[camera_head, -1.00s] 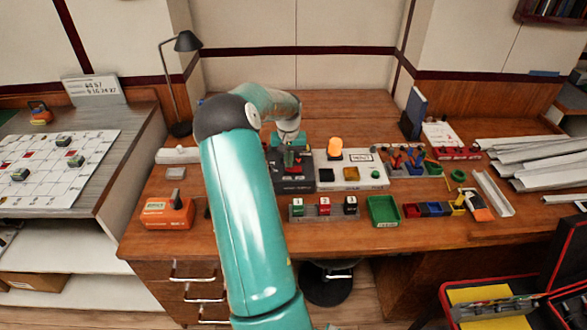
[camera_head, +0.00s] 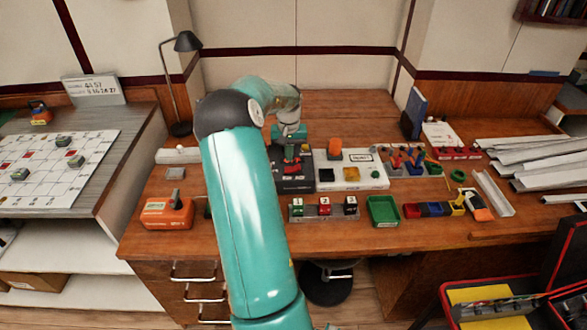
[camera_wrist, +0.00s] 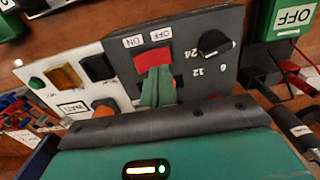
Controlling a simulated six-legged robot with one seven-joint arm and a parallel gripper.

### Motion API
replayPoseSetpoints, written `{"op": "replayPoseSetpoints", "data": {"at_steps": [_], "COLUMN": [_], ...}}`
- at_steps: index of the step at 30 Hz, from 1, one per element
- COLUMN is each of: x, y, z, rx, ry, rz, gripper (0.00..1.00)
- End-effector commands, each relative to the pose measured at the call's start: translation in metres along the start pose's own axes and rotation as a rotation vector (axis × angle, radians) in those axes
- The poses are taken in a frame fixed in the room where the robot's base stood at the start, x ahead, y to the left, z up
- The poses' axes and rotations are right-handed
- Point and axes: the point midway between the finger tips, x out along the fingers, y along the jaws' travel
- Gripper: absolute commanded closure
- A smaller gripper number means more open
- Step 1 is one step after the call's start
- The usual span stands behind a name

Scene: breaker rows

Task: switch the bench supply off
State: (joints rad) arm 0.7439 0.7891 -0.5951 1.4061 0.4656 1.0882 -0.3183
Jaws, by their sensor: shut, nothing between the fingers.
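The bench supply is a dark box (camera_head: 297,186) at the middle of the bench in the head view, left of a white panel. In the wrist view its grey face (camera_wrist: 190,75) has a red rocker switch (camera_wrist: 153,58) beside the labels ON and OFF, and a black knob (camera_wrist: 214,43) beside 24, 12 and 0. My gripper (camera_wrist: 158,82) is shut with nothing in it. Its teal fingertips are at the red rocker and hide part of it; I cannot tell whether they touch or which way the rocker is tilted.
The white panel (camera_head: 350,183) beside the supply carries an orange lamp (camera_head: 333,143), which looks unlit. A numbered block row (camera_head: 324,213) and green tray (camera_head: 383,211) stand in front.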

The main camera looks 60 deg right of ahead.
Motion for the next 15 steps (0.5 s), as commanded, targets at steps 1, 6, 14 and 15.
{"op": "replayPoseSetpoints", "data": {"at_steps": [1,6,14,15], "x": [-0.004,-0.017,-0.034,-0.035], "y": [0.0,0.0,0.0,0.0], "z": [0.0,0.0,0.0,0.0], "rx": [0.0,0.001,0.0,0.0], "ry": [0.002,0.002,0.001,0.001], "rz": [0.0,-0.001,-0.001,-0.001], "gripper": [1.0,1.0,1.0,1.0]}}
